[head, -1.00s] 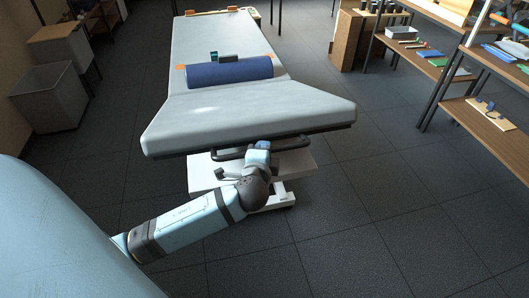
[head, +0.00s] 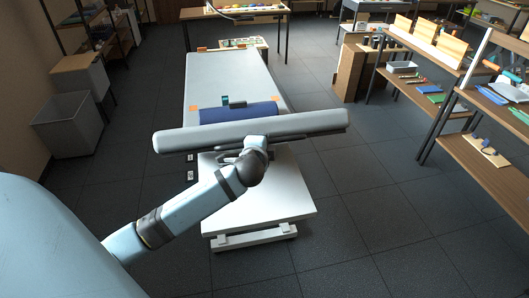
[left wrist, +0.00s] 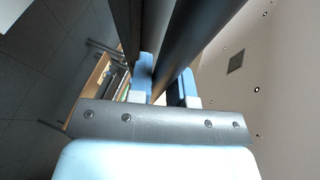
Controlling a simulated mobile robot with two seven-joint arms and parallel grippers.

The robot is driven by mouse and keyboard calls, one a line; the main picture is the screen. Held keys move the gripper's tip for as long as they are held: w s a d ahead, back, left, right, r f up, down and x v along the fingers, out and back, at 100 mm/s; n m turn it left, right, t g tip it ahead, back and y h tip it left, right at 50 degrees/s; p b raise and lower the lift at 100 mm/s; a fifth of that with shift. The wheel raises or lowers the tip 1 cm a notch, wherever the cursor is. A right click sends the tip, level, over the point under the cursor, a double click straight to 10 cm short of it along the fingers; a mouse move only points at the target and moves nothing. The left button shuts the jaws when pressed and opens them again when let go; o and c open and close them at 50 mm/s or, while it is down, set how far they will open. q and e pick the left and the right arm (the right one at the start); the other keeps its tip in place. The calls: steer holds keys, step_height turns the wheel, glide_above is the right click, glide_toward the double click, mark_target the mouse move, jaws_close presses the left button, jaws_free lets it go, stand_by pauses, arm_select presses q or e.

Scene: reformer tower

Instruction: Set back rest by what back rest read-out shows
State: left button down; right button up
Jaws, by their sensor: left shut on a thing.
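The treatment table's grey back rest (head: 250,132) is the near section, tilted up and seen nearly edge-on in the head view. The flat grey section (head: 230,72) lies beyond it. My left gripper, hidden by my wrist in the head view, is at the middle of the back rest's near edge. In the left wrist view my left gripper (left wrist: 163,78) is shut on a dark bar (left wrist: 190,45), the back rest's handle, between its blue fingers. Two small dark panels with pale marks (head: 190,159) show at the table's left, too small to read. My right gripper is not in view.
A blue bolster (head: 240,112) and a small teal-and-dark object (head: 234,102) lie beyond the back rest. The white base (head: 262,195) stands below. Shelves (head: 470,115) stand at the right, a grey bin (head: 70,125) at the left. The floor between is clear.

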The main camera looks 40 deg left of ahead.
arm_select(q)
steer(key=shift+w+a+r, duration=0.3)
steer(key=shift+a+r, duration=0.05)
steer(key=shift+r, duration=0.35)
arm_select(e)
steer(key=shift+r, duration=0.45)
arm_select(q)
steer(key=c, duration=1.1)
jaws_free()
steer(key=shift+o, duration=0.2)
steer(key=shift+s+d, duration=0.1)
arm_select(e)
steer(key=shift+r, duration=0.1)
